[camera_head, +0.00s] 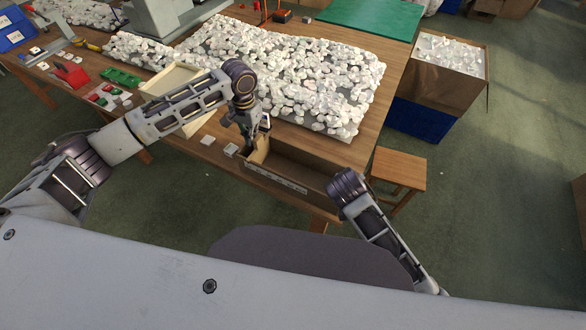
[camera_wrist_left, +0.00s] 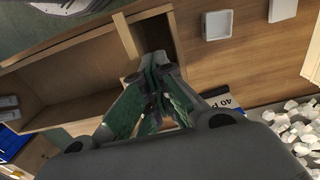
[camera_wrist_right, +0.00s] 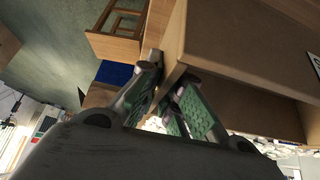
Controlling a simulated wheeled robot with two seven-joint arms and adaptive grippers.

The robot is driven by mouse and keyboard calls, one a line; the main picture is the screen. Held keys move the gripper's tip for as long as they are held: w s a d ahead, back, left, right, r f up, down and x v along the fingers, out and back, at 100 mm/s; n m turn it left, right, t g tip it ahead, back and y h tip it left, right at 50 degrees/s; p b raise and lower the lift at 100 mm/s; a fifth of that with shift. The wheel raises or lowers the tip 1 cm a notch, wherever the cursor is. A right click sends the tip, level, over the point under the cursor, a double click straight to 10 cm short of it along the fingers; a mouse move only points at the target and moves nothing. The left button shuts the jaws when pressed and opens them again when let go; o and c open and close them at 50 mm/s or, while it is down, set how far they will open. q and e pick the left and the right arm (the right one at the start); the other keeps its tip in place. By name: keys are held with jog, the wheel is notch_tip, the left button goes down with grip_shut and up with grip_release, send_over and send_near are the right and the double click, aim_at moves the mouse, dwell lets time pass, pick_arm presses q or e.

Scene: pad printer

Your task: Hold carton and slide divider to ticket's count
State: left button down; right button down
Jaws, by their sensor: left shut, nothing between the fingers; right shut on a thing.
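The carton (camera_head: 322,178) is a long open brown box at the table's front edge; it fills much of the left wrist view (camera_wrist_left: 75,80). The divider (camera_wrist_left: 128,38) is an upright panel across it, near its left end. My left gripper (camera_wrist_left: 155,68) is shut and empty at the carton's left end, close to the divider; contact is unclear. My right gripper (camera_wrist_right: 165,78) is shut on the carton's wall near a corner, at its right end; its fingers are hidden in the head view. The ticket (camera_wrist_left: 223,101), partly covered by my left gripper, shows "40 p".
Many pale small pieces (camera_head: 300,75) cover the table behind the carton. Small white square trays (camera_head: 231,150) lie left of it. A wooden stool (camera_head: 399,168) stands right of the table. A large box (camera_head: 440,85) of pale pieces stands further back.

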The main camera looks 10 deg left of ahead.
pick_arm(q)
jog(key=s+d, duration=0.3)
jog(key=d, duration=0.7)
jog(key=shift+s+d, duration=0.25)
jog(key=shift+d, duration=0.05)
pick_arm(e)
jog(key=shift+s+f, duration=0.2)
jog(key=shift+f, duration=0.2)
dwell(2.9)
pick_arm(q)
jog(key=shift+a, duration=0.15)
jog(key=shift+w+a, duration=0.2)
jog(key=shift+a, duration=0.2)
dwell(0.3)
jog(key=shift+r, duration=0.1)
notch_tip(320, 180, up, 7)
dwell(1.4)
dwell(0.5)
jog(key=shift+w+f, duration=0.15)
jog(key=shift+f, duration=0.05)
pick_arm(e)
jog(key=c, duration=1.5)
grip_release()
jog(key=shift+w+r, duration=0.15)
jog(key=shift+w, duration=0.05)
